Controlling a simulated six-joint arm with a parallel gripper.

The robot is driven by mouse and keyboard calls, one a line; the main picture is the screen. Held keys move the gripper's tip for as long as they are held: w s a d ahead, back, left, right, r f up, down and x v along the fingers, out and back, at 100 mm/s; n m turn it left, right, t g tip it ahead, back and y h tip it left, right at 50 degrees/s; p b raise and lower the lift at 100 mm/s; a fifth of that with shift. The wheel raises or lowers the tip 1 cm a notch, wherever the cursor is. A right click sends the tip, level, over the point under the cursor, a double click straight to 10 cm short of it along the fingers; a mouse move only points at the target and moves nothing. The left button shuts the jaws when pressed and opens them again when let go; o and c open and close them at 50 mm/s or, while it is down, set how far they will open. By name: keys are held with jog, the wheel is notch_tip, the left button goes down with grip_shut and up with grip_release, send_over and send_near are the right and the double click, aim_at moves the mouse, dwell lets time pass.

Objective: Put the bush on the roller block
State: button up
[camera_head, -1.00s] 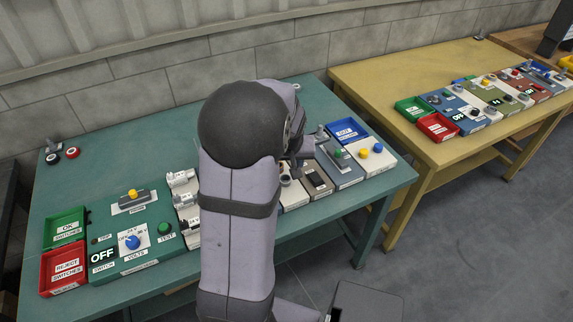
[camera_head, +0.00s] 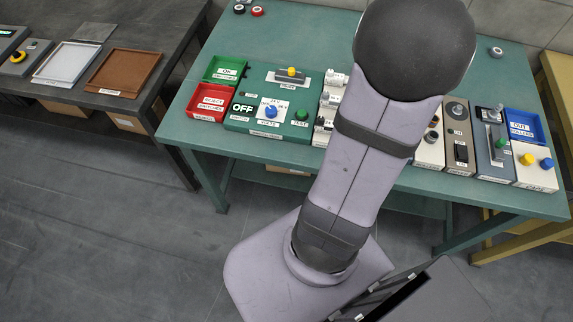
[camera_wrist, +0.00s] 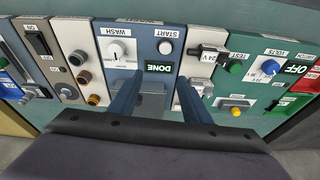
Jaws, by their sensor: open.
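My gripper (camera_wrist: 160,78) is open in the wrist view, its two blue-grey fingers apart over the blue-grey WASH panel (camera_wrist: 138,44). A plain grey block (camera_wrist: 152,96) shows between the fingers; I cannot tell whether it is separate from the panel. Several short round parts, orange-brown and grey, stand on the white panel (camera_wrist: 73,33) left of the fingers; one (camera_wrist: 83,77) may be the bush. A grey metal fixture (camera_wrist: 36,91), perhaps the roller block, sits at the far left. The panel with it shows in the head view (camera_head: 488,171), right of my arm, which hides the gripper.
The green OFF panel (camera_head: 258,122) and the green (camera_head: 225,70) and red (camera_head: 208,101) trays stand left of my arm. A blue tray (camera_head: 524,124) is at the right end. A dark bench (camera_head: 60,115) with trays is at the left.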

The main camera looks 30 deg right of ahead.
jog(key=w+a+f+n+g+y, duration=0.1)
jog(key=w+a+n, duration=0.2)
jog(key=a, duration=0.7)
jog(key=w+a+n+y, duration=0.1)
jog(key=w+a+n, duration=0.15)
jog(key=a, duration=0.85)
jog(key=s+a+f+n+g, duration=0.1)
jog(key=s+a+n, duration=0.3)
jog(key=a, duration=0.8)
jog(key=shift+s+f, duration=0.2)
jog(key=shift+s, duration=0.5)
jog(key=shift+a, duration=0.1)
